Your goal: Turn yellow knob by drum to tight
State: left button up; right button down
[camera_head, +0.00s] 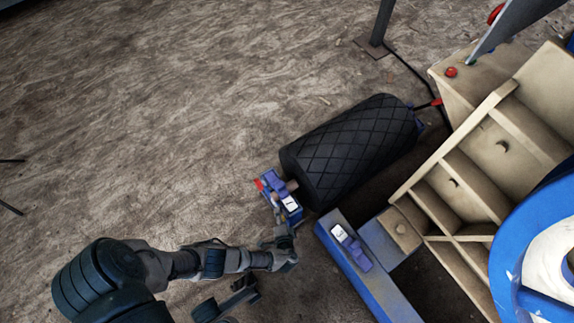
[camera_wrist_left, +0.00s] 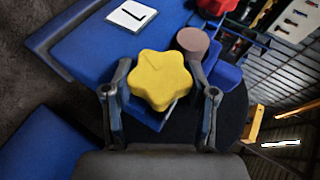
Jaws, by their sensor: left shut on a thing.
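The yellow knob (camera_wrist_left: 161,80) is star-shaped with rounded lobes and sits between the two fingers of my left gripper (camera_wrist_left: 161,98) in the left wrist view. The gripper is shut on it, one finger at each side. In the head view my left gripper (camera_head: 285,248) is at the blue bracket (camera_head: 288,205) by the near end of the black drum (camera_head: 350,150). The knob is hidden there. A dark jointed part (camera_head: 235,298) at the bottom of the head view may belong to my right gripper; its jaws cannot be made out.
A blue beam (camera_head: 365,275) with a white label plate lies right of my gripper. The cream crusher frame (camera_head: 470,170) and blue wheel (camera_head: 510,245) fill the right.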

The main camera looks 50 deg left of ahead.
pick_arm(q)
jog(key=shift+s+d+f+y+b, duration=0.2)
jog(key=shift+f+y+b, duration=0.15)
jog(key=shift+b, duration=0.2)
jog(key=shift+w+r, duration=0.1)
jog(key=shift+r, duration=0.1)
jog(key=shift+d, duration=0.1)
jog(key=o, duration=1.2)
jog(key=shift+m, duration=0.3)
jog(key=shift+w, duration=0.1)
jog(key=v, duration=1.2)
jog(key=shift+f, duration=0.25)
